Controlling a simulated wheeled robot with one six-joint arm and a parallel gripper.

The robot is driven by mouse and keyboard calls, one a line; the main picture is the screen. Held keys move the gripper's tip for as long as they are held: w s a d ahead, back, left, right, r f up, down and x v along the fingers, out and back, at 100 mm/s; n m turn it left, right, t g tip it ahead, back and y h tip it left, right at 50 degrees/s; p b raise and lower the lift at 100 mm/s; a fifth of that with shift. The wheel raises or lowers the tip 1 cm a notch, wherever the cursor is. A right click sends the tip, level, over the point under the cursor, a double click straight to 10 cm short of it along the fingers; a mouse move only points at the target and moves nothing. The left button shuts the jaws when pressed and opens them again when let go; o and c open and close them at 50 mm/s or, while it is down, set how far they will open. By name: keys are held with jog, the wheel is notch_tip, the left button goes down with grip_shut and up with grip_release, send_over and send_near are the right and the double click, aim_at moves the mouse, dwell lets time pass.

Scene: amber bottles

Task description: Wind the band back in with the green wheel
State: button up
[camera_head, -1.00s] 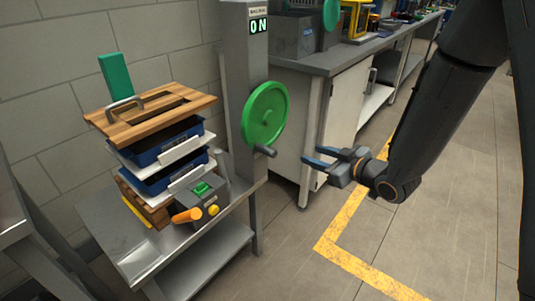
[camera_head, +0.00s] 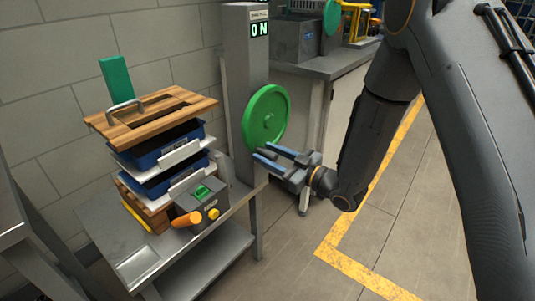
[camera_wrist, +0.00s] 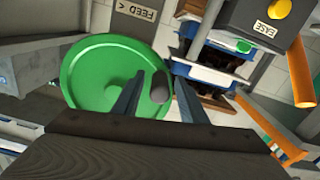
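The green wheel (camera_head: 266,116) is mounted on a grey column (camera_head: 244,80). In the wrist view the wheel (camera_wrist: 90,75) fills the left half, and its dark crank handle (camera_wrist: 160,87) sticks out toward the camera. My gripper (camera_head: 262,152) is open in front of the wheel's lower edge. In the wrist view my gripper's fingers (camera_wrist: 157,82) lie on either side of the handle, with gaps showing. In the head view the handle is hidden or merges with the gripper. I cannot make out the band clearly.
Left of the column, a metal bench (camera_head: 125,255) bears a stack of blue trays (camera_head: 168,153) under a wooden board (camera_head: 150,118). A control box (camera_head: 210,202) with an orange lever (camera_head: 187,218) stands in front. A workbench (camera_head: 335,62) stands behind. The right-hand floor is clear.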

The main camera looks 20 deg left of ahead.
jog(key=shift+w+a, duration=0.1)
jog(key=shift+a, duration=0.1)
jog(key=shift+c, duration=0.3)
grip_shut()
jog(key=shift+r, duration=0.1)
